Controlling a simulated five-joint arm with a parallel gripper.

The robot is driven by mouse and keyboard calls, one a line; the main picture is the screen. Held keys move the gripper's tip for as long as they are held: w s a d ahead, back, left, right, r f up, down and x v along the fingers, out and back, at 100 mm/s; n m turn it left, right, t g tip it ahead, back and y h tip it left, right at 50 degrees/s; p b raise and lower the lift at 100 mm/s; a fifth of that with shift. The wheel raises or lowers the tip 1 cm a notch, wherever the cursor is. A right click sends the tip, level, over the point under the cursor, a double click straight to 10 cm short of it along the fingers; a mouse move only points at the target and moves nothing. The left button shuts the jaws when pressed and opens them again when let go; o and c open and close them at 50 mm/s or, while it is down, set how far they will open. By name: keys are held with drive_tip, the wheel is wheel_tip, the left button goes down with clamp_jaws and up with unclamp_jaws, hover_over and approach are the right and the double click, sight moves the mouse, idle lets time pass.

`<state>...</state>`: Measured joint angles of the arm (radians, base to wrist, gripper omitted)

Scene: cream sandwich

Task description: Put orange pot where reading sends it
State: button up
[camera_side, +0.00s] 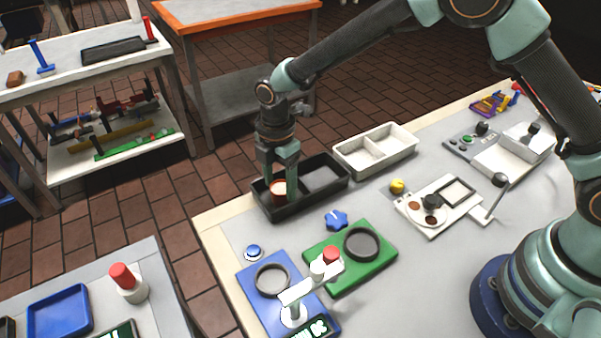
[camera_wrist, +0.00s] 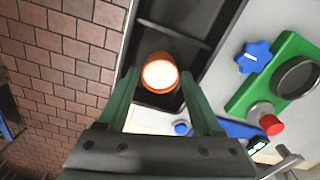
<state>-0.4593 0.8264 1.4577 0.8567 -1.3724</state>
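The orange pot (camera_side: 278,188) with pale contents stands in the left compartment of the black two-part tray (camera_side: 330,195). In the wrist view the pot (camera_wrist: 159,86) sits between my gripper's fingertips (camera_wrist: 159,76), with a narrow gap on either side. My gripper (camera_side: 285,190) points down into the tray and is open around the pot. A blue station (camera_side: 262,305) has a dark ring (camera_side: 272,280) and a small display (camera_side: 316,328) with green marks, too small to read. A green station (camera_side: 375,274) beside it carries another dark ring (camera_side: 361,244).
A white two-part tray (camera_side: 400,152) stands right of the black tray. A blue knob (camera_side: 336,220), yellow ball (camera_side: 397,186) and white lever device (camera_side: 440,230) are nearby.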

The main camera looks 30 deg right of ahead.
sight(279, 188)
drive_tip(key=s+d+r+m+t, duration=0.1)
drive_tip(key=d+r+m, duration=0.15)
drive_tip(key=r, duration=0.65)
drive_tip(key=d+r+m, duration=0.2)
drive_tip(key=d+r, duration=0.1)
drive_tip(key=r, duration=0.6)
drive_tip(key=s+d+r+m+t, duration=0.4)
drive_tip(key=s+d+m, duration=1)
drive_tip(key=d+m, duration=0.2)
drive_tip(key=shift+s+t, duration=0.2)
drive_tip(key=shift+t, duration=0.1)
drive_tip(key=shift+d+r+m, duration=0.1)
drive_tip(key=shift+r+m, duration=0.05)
drive_tip(key=shift+m, duration=0.1)
